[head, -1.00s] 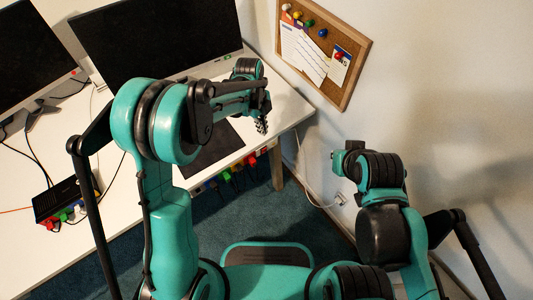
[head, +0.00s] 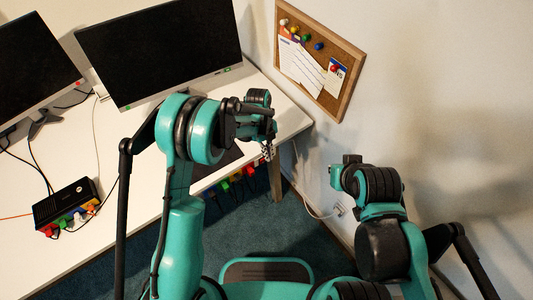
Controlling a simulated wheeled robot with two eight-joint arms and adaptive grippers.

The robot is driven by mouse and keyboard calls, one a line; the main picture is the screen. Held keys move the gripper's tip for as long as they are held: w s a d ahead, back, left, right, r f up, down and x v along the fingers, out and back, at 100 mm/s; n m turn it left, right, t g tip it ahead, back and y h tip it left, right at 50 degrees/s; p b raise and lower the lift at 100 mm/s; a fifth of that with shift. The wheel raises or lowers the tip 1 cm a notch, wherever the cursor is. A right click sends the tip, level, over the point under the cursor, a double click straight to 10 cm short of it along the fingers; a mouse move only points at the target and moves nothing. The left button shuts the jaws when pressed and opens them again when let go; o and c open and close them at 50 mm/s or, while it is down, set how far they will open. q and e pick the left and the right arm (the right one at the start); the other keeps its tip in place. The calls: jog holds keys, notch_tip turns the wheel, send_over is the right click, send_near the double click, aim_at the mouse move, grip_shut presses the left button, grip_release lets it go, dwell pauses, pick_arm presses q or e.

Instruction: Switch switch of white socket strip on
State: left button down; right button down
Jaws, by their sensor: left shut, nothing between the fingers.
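A row of coloured plugs (head: 237,183) shows below the desk's front edge, in red, green, yellow and blue. The white socket strip that may hold them is not clearly visible, and its switch cannot be made out. My left gripper (head: 268,152) is shut and empty. It points down by the desk's front right edge, to the upper right of the plugs in the picture. I cannot tell whether it touches anything.
Two black monitors (head: 160,45) stand on the white desk (head: 85,255). A black box (head: 65,203) with coloured plugs lies on the desk's left. A cork board (head: 350,80) hangs on the wall. A desk leg (head: 275,180) stands near the plugs.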

aim_at(263, 157)
pick_arm(q)
jog(key=b+x, duration=0.3)
jog(key=x, duration=0.5)
jog(key=shift+w+a+r, duration=0.3)
jog(key=shift+w+a, duration=0.3)
jog(key=shift+w, duration=0.25)
jog(key=shift+w+a+r, duration=0.25)
jog(key=shift+w+a, duration=0.35)
jog(key=shift+w, duration=0.25)
jog(key=shift+w+a, duration=0.1)
jog(key=shift+w+a+b, duration=0.15)
jog(key=shift+w+b, duration=0.1)
jog(key=shift+b, duration=0.05)
jog(key=shift+r, duration=0.1)
jog(key=shift+s, duration=0.1)
jog(key=shift+s+d+f+b, duration=0.35)
jog(key=shift+s+d, duration=0.1)
jog(key=shift+s, duration=0.1)
